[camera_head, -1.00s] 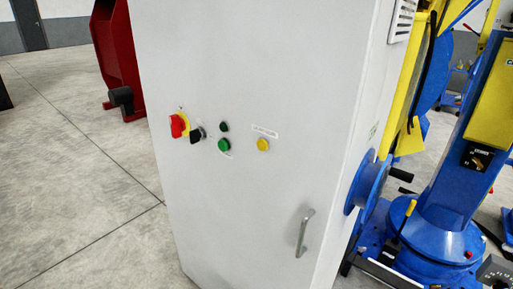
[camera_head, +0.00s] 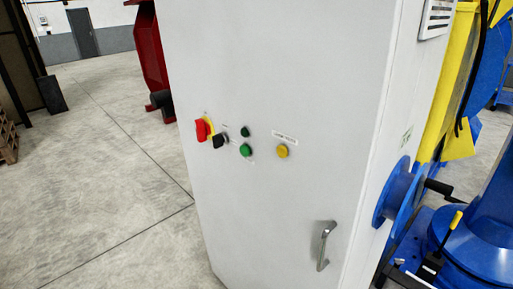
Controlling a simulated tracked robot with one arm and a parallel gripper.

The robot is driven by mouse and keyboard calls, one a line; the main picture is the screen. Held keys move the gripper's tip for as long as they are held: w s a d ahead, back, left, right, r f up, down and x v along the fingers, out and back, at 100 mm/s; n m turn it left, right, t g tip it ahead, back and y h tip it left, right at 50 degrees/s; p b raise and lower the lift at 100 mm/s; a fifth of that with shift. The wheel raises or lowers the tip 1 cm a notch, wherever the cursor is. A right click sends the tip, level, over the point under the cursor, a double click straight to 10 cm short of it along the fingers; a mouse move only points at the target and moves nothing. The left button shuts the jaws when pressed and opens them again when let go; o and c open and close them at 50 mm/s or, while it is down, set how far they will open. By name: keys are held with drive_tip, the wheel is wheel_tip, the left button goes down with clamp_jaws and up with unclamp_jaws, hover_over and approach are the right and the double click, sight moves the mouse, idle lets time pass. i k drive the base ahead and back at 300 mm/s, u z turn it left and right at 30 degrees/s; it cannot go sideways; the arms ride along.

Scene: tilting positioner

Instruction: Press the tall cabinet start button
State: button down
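The tall cabinet (camera_head: 270,220) is light grey-white and fills the middle of the view, leaning slightly in the picture. On its front is a row of controls: a red switch (camera_head: 203,130) on a yellow plate, a black knob (camera_head: 220,141), a small dark green part (camera_head: 245,132), a green button (camera_head: 246,150) below it, and a yellow button (camera_head: 283,151) under a white label (camera_head: 285,138). The label text is too small to read, so I cannot tell which is marked start. My gripper is not in view, and nothing touches the controls.
A metal handle (camera_head: 325,245) sticks out of the cabinet's lower right front. Blue and yellow machinery (camera_head: 470,250) with a hand crank stands close on the right. A red machine (camera_head: 152,60) stands behind left. The concrete floor (camera_head: 100,190) on the left is clear.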

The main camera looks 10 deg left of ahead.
sight(245, 150)
drive_tip(key=i, duration=0.9)
drive_tip(key=u, duration=0.05)
